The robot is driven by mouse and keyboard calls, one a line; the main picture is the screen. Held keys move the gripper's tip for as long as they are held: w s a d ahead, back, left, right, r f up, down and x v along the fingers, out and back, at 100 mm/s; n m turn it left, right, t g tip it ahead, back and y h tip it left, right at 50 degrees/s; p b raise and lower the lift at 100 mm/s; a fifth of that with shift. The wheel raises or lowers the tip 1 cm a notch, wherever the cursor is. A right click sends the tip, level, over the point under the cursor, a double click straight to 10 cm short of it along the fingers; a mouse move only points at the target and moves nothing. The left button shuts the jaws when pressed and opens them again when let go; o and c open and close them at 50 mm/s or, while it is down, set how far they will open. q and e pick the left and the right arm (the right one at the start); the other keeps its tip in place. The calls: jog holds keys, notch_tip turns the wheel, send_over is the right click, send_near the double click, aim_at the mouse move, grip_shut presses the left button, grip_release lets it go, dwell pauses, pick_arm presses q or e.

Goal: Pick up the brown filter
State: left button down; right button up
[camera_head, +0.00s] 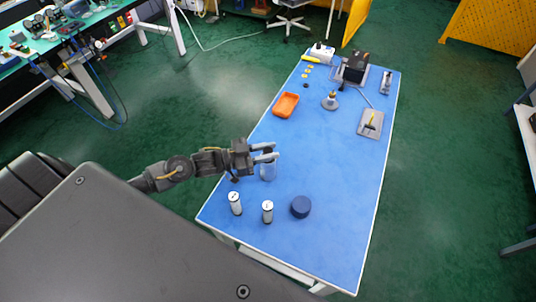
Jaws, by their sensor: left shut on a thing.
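My left gripper (267,152) reaches in from the left over the blue table. Whether the cup is lifted or rests on the table, I cannot tell. Two pale, upright cylinders with white tops, a left one (235,204) and a right one (267,212), stand near the front edge, apart from the gripper. Neither looks clearly brown at this size, and I make out no brown filter elsewhere. My right gripper is not in view.
An orange tray (286,105), a grey cone-like part (330,101), a grey plate (370,123) and a black device (354,68) are farther back. The table's middle right is clear.

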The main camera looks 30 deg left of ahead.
pick_arm(q)
notch_tip(320, 180, up, 17)
jog(key=b, duration=0.1)
dwell(0.4)
